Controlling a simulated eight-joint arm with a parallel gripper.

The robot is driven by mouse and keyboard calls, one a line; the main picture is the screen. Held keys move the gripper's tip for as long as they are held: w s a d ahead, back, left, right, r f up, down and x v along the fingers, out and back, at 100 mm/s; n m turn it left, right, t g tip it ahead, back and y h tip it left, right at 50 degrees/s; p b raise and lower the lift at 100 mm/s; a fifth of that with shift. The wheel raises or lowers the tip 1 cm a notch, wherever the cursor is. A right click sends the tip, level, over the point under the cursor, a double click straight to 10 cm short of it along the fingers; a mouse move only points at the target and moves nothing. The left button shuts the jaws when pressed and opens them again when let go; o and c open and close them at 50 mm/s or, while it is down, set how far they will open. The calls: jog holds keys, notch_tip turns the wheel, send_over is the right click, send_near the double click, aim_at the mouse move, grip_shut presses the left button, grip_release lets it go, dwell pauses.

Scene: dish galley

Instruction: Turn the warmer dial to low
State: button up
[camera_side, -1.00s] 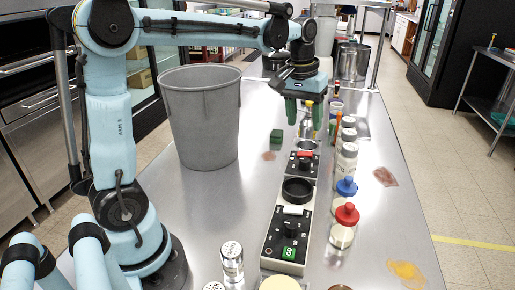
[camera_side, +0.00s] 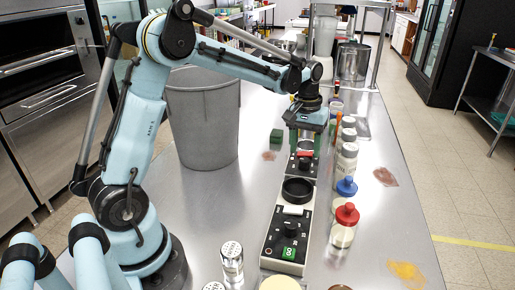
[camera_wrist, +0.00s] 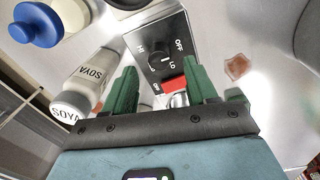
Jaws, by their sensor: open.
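The rear warmer's black control panel (camera_side: 303,168) lies under my gripper (camera_side: 304,148) in the side view. In the wrist view the panel (camera_wrist: 135,45) carries a black dial (camera_wrist: 160,63) with HI, OFF and LO printed around it. Which mark the dial points at is too small to tell for sure. My gripper is open, its green fingers pointing down at the panel, and the dial shows between the fingertips in the wrist view (camera_wrist: 160,66). I cannot tell whether the fingers touch it. A red part (camera_wrist: 175,86) of the warmer also shows between the fingers.
A second unit (camera_side: 287,235) with a black knob stands nearer the camera. Bottles with blue (camera_side: 346,187) and red (camera_side: 347,214) caps line the right side. A soya bottle (camera_wrist: 88,72) is close beside the gripper.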

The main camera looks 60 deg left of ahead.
aim_at(305, 159)
jog(key=shift+d+f, duration=0.1)
jog(key=shift+f, duration=1.7)
jog(key=shift+c, duration=0.3)
jog(key=c, duration=1)
